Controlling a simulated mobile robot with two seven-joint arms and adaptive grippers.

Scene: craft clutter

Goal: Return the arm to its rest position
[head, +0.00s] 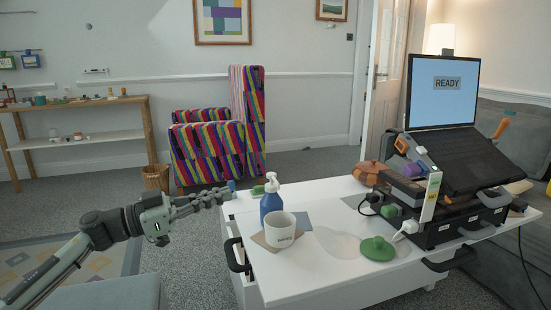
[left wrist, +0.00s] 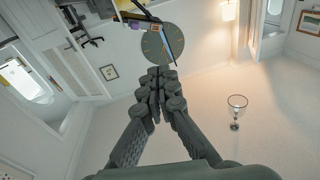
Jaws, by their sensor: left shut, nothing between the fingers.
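My left arm comes in from the left in the head view, reaching toward the white table (head: 330,277). My left gripper (head: 223,193) is at the table's left edge, left of the blue pump bottle (head: 270,205), and appears apart from it. In the left wrist view the fingers of this gripper (left wrist: 158,75) are closed together with nothing held between them. My right gripper is in neither view.
A white mug (head: 280,232) stands on a brown mat beside the bottle. A green lidded object (head: 377,248) lies farther right. A laptop (head: 443,92) reading "READY" stands on black cases (head: 440,225). A striped chair (head: 207,150) and wooden shelf (head: 85,138) stand behind.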

